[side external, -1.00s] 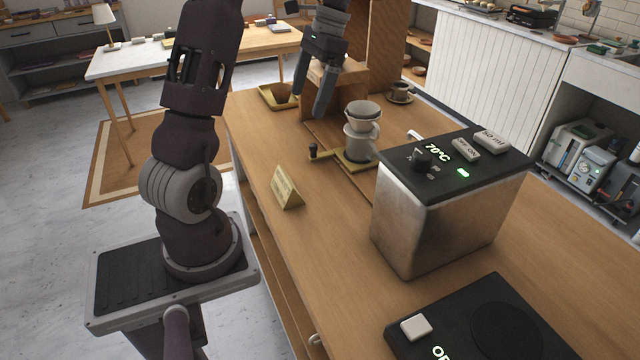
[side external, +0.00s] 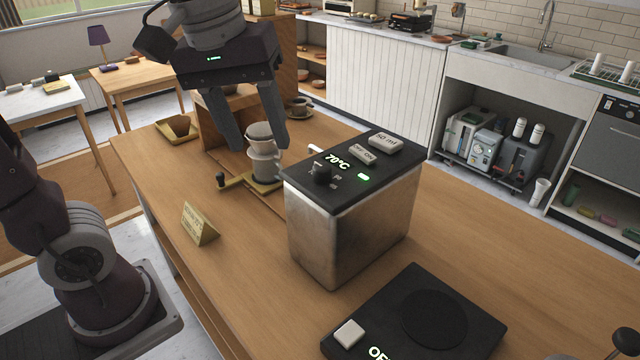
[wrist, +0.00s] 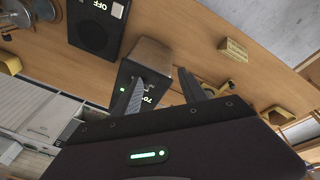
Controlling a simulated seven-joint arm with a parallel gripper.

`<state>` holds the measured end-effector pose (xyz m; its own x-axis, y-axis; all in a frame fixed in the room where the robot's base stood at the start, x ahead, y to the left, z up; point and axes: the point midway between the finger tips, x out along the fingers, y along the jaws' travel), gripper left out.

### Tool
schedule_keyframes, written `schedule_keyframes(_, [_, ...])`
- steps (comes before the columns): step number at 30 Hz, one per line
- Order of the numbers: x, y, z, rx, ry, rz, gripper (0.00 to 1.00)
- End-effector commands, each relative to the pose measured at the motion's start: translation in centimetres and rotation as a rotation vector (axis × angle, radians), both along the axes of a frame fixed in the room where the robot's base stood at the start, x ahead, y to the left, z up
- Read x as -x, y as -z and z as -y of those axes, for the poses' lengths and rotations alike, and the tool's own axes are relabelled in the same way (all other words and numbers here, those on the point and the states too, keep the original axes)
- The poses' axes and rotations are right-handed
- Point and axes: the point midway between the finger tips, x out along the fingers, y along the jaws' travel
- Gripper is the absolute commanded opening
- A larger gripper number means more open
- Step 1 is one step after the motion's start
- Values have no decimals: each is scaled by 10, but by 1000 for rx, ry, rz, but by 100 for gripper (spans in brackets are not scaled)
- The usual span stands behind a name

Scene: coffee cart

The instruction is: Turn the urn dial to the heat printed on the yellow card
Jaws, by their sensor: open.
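My gripper (side external: 258,146) is open and empty, above and behind the urn in the side view, apart from the dial. In the wrist view the urn (wrist: 148,60) lies beyond the fingers, which partly cover its top.
A cup-shaped dripper on a stand (side external: 263,155) is behind the urn, close to my fingers in the picture. A black scale-like plate (side external: 415,318) marked "OF..." lies in front. A cup on a saucer (side external: 299,108) stands farther back.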

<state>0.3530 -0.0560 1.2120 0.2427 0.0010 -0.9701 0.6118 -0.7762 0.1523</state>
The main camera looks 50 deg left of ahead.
Motion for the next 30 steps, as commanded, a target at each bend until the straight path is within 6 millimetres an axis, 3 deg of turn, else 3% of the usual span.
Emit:
schedule_keyframes(1, [-27, -1, 3, 29, -134, -60, 50])
schedule_keyframes(3, [-58, 0, 8, 61, -336, -132, 50])
schedule_keyframes(6, [-88, 7, 13, 79, -551, -200, 50])
schedule_keyframes(9, [-102, 13, 15, 83, -662, -233, 50])
schedule_keyframes(21, [-104, 77, 15, 85, -689, -239, 50])
schedule_keyframes(30, [-104, 84, 15, 85, -688, -235, 50])
